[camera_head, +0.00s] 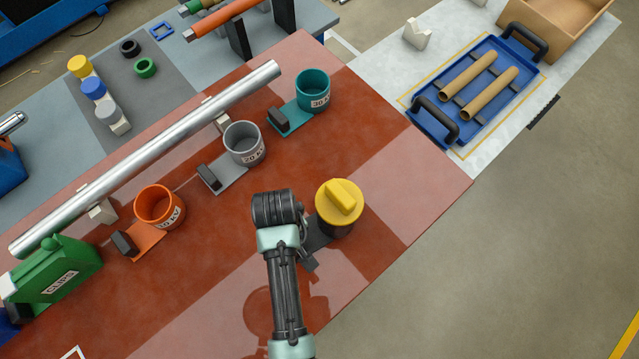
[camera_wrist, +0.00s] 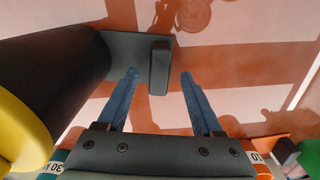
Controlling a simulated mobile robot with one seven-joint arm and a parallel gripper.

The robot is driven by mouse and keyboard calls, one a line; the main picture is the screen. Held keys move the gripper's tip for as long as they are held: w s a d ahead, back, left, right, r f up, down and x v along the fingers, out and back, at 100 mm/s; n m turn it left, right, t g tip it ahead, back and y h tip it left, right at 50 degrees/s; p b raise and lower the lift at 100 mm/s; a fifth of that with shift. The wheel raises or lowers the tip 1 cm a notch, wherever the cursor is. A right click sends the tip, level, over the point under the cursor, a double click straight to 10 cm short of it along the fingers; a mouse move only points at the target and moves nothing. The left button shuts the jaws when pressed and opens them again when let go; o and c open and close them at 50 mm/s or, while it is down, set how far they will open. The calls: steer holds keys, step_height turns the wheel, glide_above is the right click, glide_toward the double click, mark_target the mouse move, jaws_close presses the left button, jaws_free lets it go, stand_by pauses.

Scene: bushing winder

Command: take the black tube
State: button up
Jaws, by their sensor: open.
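The black tube (camera_head: 336,229) stands upright on the red table and has a yellow cap with a raised grip bar. A dark plate with a block-shaped handle extends from its base. In the wrist view, the tube (camera_wrist: 50,75) fills the left side, and its yellow cap (camera_wrist: 18,130) is at the lower left. My gripper (camera_wrist: 159,76) is open, with one blue finger on either side of the handle block (camera_wrist: 160,68). Gaps show on both sides, so the fingers look apart from it. In the head view, my wrist hides the fingers.
Orange (camera_head: 160,206), grey (camera_head: 244,145) and teal (camera_head: 312,90) cups with handles stand behind my arm. A long silver tube (camera_head: 150,155) lies beyond them. A blue tray (camera_head: 440,120) holds two brown tubes. The table's right part is clear.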

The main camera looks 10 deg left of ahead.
steer(key=shift+f, duration=1.25)
steer(key=shift+w, duration=0.1)
jaws_close()
